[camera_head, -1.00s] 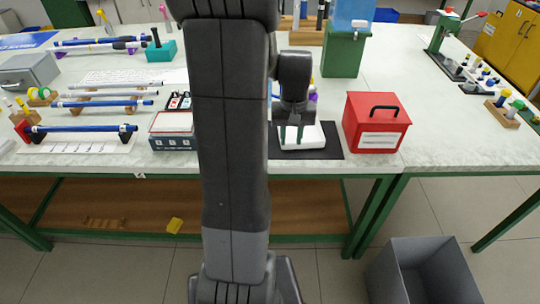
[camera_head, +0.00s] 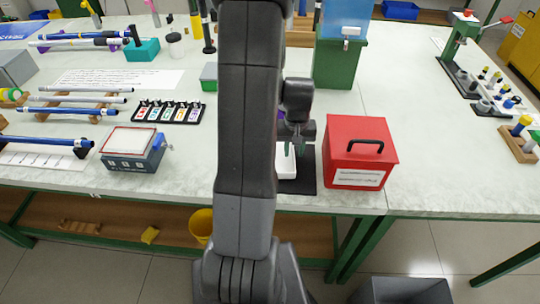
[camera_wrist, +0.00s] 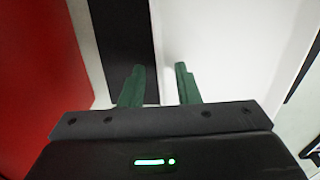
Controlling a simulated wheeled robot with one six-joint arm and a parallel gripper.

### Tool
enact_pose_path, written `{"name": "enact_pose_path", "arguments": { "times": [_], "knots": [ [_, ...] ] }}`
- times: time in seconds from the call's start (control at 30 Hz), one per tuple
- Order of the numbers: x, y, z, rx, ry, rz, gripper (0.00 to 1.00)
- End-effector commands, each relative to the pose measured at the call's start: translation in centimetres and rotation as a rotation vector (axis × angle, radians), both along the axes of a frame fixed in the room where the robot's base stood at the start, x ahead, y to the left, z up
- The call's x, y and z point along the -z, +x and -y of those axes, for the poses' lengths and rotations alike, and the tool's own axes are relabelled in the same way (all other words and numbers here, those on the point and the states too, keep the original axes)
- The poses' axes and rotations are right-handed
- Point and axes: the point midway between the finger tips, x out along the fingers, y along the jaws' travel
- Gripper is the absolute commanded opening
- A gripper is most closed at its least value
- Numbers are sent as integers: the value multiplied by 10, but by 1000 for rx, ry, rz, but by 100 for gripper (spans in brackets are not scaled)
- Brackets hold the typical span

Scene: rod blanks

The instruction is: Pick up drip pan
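The drip pan, a white shallow tray (camera_head: 284,165), sits on a black mat (camera_head: 307,184) near the table's front edge, partly hidden by my arm. In the wrist view the white pan (camera_wrist: 225,45) fills the right of the picture, with the black mat (camera_wrist: 122,40) to its left. My gripper (camera_head: 296,150) points down over the pan's right side. In the wrist view its green fingers (camera_wrist: 160,70) are apart, the left one over the mat and the right one over the pan, with the pan's edge between them. Whether they touch it I cannot tell.
A red box with a black handle (camera_head: 360,152) stands close on the right. A green box (camera_head: 340,62) stands behind. A small scale-like device (camera_head: 133,147) and a rack of coloured cards (camera_head: 170,111) are at left. The table right of the red box is clear.

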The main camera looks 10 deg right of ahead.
Motion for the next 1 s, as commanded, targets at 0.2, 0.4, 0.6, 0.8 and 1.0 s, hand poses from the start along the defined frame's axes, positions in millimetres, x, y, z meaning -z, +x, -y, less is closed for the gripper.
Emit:
{"name": "enact_pose_path", "arguments": {
  "times": [0.2,0.4,0.6,0.8,1.0],
  "knots": [
    [0,0,0,0,0,0,13],
    [0,0,0,0,0,0,0],
    [-1,0,0,0,0,1,0],
    [-17,1,0,0,-2,5,0],
    [-54,1,0,0,-2,6,0]
  ]
}}
